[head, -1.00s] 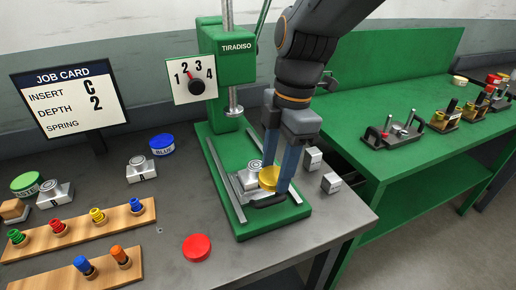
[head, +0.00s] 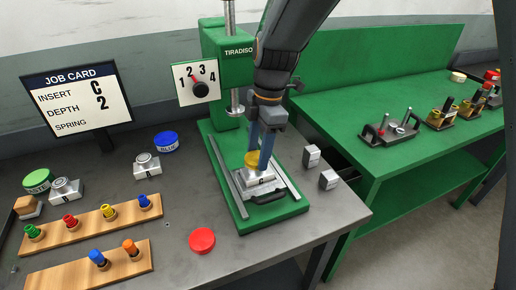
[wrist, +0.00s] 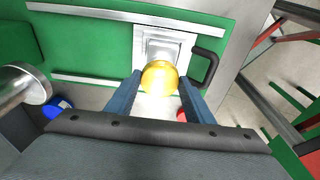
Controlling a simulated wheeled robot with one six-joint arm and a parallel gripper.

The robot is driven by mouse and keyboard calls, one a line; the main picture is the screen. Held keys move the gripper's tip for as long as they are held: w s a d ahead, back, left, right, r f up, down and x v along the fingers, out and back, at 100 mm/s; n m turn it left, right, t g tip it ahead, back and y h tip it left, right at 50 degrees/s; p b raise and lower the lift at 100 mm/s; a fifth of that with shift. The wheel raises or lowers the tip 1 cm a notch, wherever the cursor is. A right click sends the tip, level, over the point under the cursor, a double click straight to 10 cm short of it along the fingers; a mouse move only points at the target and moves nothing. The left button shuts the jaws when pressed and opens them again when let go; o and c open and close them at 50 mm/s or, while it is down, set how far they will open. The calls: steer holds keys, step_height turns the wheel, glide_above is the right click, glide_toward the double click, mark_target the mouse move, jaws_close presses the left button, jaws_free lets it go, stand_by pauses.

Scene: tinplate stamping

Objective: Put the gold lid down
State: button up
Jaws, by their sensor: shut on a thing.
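The gold lid (head: 251,160) is a round, shiny yellow piece held between the two blue fingers of my gripper (head: 261,158). In the wrist view the gold lid (wrist: 159,77) sits between the fingertips of my gripper (wrist: 160,85). It is over or just in front of a silver insert block (head: 259,180) on the green press base (head: 222,199). I cannot tell whether the lid touches the block, which also shows in the wrist view (wrist: 150,43).
The press ram (head: 236,108) stands behind my gripper. A red button (head: 202,240) is on the grey table at the front. Wooden racks with coloured springs (head: 85,230) stand at left. Two small silver blocks (head: 312,157) are at right.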

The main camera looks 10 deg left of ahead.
steer(key=shift+f+b, duration=0.3)
steer(key=shift+f, duration=0.1)
steer(key=shift+f, duration=0.2)
steer(key=o, duration=1)
steer(key=r+b, duration=0.1)
steer(key=r, duration=0.3)
steer(key=d+r, duration=0.1)
steer(key=r, duration=0.3)
steer(key=w+r+b, duration=0.1)
steer(key=r, duration=0.4)
steer(key=shift+d+b, duration=0.3)
